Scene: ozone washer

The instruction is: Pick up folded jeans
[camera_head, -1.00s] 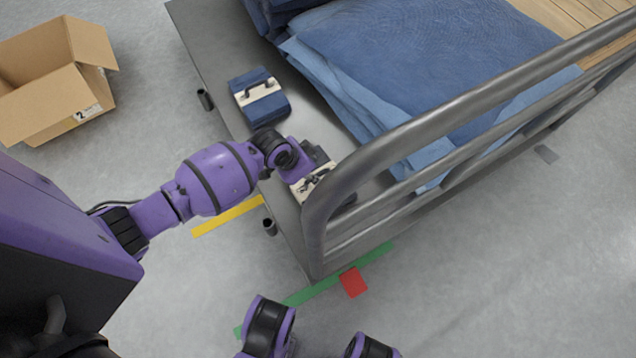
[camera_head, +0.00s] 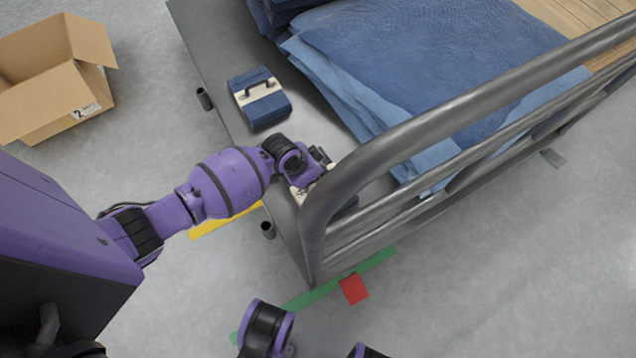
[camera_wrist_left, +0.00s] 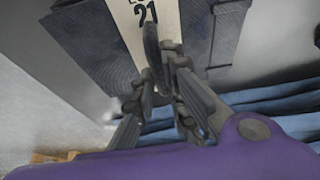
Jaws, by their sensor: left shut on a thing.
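One folded jeans bundle (camera_wrist_left: 90,50) is dark blue-grey denim with a pale band marked "21" and a dark handle. My left gripper (camera_wrist_left: 160,85) is shut on this handle, close against the bundle. In the head view this bundle is mostly hidden by my left gripper (camera_head: 318,168) and the cart rail; a bit of its pale band (camera_head: 299,195) shows. I cannot tell whether it is lifted off the deck. A second folded jeans bundle (camera_head: 265,111), blue with a pale band and black handle, lies farther back on the deck.
The grey metal cart (camera_head: 205,40) has a thick tubular rail (camera_head: 400,120) just right of my left gripper. Large blue denim stacks (camera_head: 420,60) fill its middle. An open cardboard box (camera_head: 50,85) stands on the floor at left. Floor between is clear.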

